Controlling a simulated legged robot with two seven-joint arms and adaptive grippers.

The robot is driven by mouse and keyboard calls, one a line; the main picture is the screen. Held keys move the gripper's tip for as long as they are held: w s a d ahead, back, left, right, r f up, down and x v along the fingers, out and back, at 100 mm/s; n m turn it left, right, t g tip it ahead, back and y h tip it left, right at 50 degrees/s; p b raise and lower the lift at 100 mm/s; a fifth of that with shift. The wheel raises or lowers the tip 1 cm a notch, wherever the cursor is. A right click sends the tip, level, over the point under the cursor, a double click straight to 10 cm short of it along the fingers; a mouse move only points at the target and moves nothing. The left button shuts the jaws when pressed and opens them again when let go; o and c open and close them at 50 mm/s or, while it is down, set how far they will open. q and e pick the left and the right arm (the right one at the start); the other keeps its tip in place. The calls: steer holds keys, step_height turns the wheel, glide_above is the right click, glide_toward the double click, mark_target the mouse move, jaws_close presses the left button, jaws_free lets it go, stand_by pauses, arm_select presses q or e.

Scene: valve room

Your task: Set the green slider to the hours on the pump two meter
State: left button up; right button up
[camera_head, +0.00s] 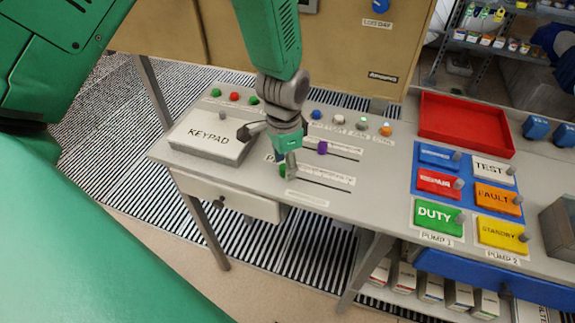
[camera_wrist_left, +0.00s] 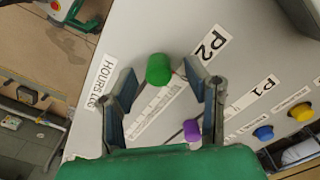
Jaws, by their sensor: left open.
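The green slider knob (camera_wrist_left: 159,69) shows in the left wrist view, at the "P2" label (camera_wrist_left: 212,42) end of its slot, with a printed scale beside it. An "HOURS LOG" label (camera_wrist_left: 103,81) stands to the left. My left gripper (camera_wrist_left: 157,72) is open, with one finger on each side of the green knob; I cannot tell whether they touch it. In the head view my left gripper (camera_head: 268,150) is over the bench, and the green knob (camera_head: 283,171) is mostly hidden behind a finger. My right gripper is not in view.
A purple slider (camera_head: 322,148) on the P1 slot is close to my left gripper. The keypad (camera_head: 212,134) lies to the left. Several coloured buttons (camera_head: 340,120) line the back. A red tray (camera_head: 466,124) and the pump switch panel (camera_head: 468,200) are to the right.

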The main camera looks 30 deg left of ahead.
mark_target(302, 179)
arm_select(q)
steer(key=shift+a+f, duration=0.5)
steer(key=shift+f, duration=0.2)
steer(key=shift+d, duration=0.4)
steer(key=shift+d+r, duration=0.15)
steer(key=shift+d, duration=0.35)
jaws_close()
steer(key=shift+d, duration=0.1)
steer(key=shift+w+d, duration=0.15)
steer(key=shift+d, duration=0.25)
steer(key=shift+w+d+p, duration=0.15)
steer(key=shift+d+p, duration=0.25)
steer(key=shift+d, duration=0.9)
jaws_free()
steer(key=shift+d, duration=0.1)
steer(key=shift+w+d, duration=0.1)
steer(key=shift+a, duration=0.35)
steer(key=shift+w+a+r, duration=0.1)
steer(key=shift+r, duration=0.3)
step_height(302, 179, up, 11)
steer(key=shift+d, duration=0.35)
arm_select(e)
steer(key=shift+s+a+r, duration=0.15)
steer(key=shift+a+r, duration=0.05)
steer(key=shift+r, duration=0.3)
